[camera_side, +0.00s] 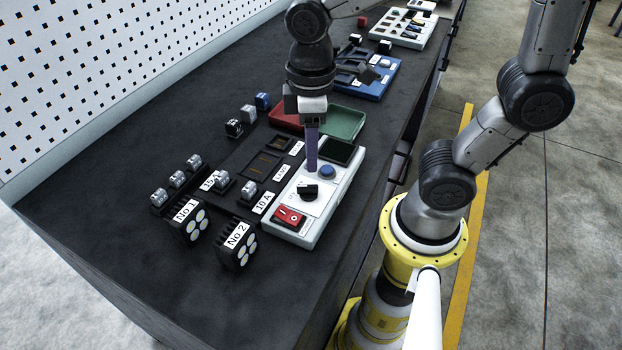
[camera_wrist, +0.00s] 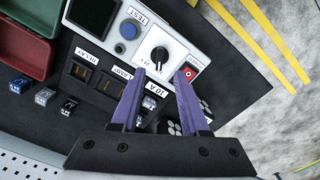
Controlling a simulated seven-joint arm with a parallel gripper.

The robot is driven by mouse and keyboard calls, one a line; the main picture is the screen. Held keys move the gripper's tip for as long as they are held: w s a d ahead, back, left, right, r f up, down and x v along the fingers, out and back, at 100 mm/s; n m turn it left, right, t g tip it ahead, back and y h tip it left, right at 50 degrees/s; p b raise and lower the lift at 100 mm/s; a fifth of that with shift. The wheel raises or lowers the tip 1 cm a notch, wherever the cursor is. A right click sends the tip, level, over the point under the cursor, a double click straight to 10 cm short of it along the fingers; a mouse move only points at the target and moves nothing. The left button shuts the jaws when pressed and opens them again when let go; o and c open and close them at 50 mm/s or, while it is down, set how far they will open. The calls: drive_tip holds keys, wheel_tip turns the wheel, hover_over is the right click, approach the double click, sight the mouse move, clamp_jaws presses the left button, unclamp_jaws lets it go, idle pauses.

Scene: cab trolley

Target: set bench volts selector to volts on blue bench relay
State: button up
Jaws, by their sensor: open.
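The bench volts selector is a black knob (camera_side: 307,191) on a white panel (camera_side: 335,190); it also shows in the wrist view (camera_wrist: 159,55). My gripper (camera_side: 312,170), with purple fingers, points down over the panel beside the knob in the side view. In the wrist view my gripper (camera_wrist: 160,72) is open and empty, its fingertips spread around the line to the knob. Contact cannot be told. The blue bench relay (camera_side: 262,101) is a small block on the bench, behind two others; it also shows in the wrist view (camera_wrist: 20,86).
The panel also carries a blue button (camera_side: 327,172), a red rocker switch (camera_side: 289,216) and a dark screen (camera_side: 337,151). Red (camera_side: 287,115) and green (camera_side: 343,122) trays lie behind it. Black lamps (camera_side: 238,243), small blocks and labelled sockets stand left of it.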

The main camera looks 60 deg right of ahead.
sight(311, 186)
wheel_tip(311, 186, down, 8)
drive_tip(key=shift+f, duration=0.15)
idle(0.3)
clamp_jaws()
